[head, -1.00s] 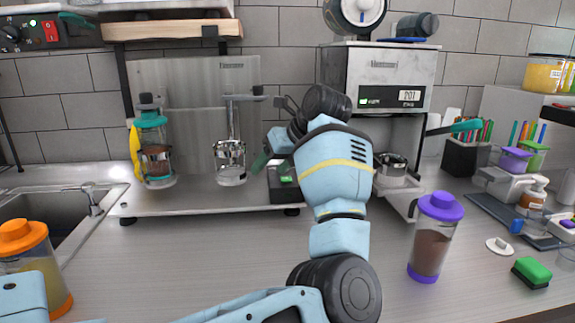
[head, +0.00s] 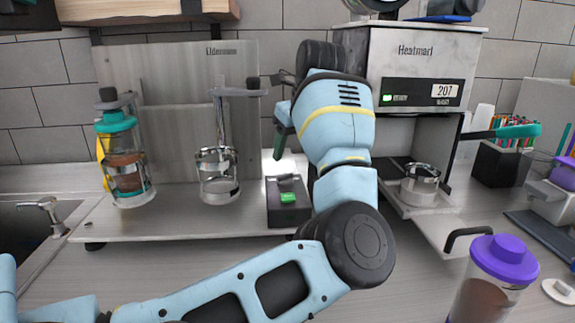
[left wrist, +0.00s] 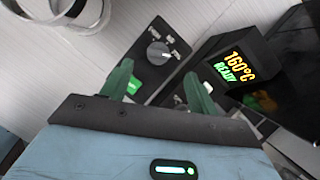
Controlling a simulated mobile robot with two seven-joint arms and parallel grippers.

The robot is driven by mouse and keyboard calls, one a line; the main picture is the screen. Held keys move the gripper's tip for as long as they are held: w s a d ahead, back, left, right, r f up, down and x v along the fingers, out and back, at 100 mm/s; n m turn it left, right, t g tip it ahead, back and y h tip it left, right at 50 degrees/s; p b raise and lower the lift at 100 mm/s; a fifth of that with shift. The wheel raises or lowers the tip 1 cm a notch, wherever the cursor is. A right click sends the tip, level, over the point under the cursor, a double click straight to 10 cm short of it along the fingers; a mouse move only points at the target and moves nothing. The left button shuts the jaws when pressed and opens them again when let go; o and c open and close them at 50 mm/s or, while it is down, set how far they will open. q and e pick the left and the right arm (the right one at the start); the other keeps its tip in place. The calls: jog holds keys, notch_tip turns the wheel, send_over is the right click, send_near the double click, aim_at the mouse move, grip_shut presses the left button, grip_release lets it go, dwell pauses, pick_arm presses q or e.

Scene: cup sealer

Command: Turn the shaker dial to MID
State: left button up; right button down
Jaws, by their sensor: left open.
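The shaker's control box (head: 288,204) is black and stands on the metal base, right of the shaker cups, with a lit green button on it. In the left wrist view, its round grey dial (left wrist: 158,53) sits on the black panel with small labels around it; I cannot read clearly which label it points to. My left gripper (head: 283,122) is above and behind the box in the picture, apart from it. Its two green fingers are spread and empty in the left wrist view (left wrist: 158,88), with the dial beyond and between them. My right gripper is not in view.
A capped teal shaker (head: 122,160) and an empty clear cup (head: 217,175) stand left of the box. A sealing machine (head: 423,70) stands right of my arm. A purple-lidded cup (head: 490,275) is at the front right. A black display (left wrist: 232,68) reads 160°C READY.

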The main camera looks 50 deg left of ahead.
aim_at(286, 175)
pick_arm(q)
jog(key=shift+x, duration=3.85)
jog(key=c, duration=1)
